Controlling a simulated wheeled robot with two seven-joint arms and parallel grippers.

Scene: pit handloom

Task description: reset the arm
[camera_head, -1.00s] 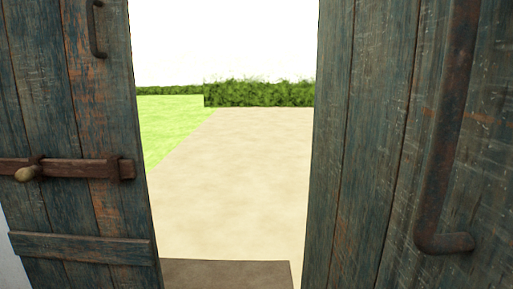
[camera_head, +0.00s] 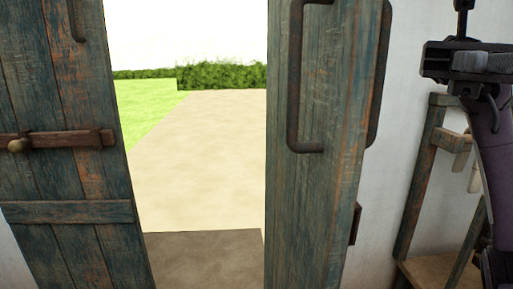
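My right arm (camera_head: 492,150), dark purple and black, stands raised at the right edge. The black and grey part at its upper end, which looks like my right gripper (camera_head: 468,62), is partly cut off by the picture edge. I cannot make out two separate fingertips or anything held. It appears apart from the right door leaf (camera_head: 325,150), with white wall between them. My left gripper is not in view.
The left door leaf (camera_head: 65,90) carries a rusty sliding bolt (camera_head: 60,139). The right leaf has a metal handle (camera_head: 294,90). Between them is an open gap onto a sandy path (camera_head: 200,165). A wooden frame (camera_head: 415,185) stands by the white wall (camera_head: 385,220) at right.

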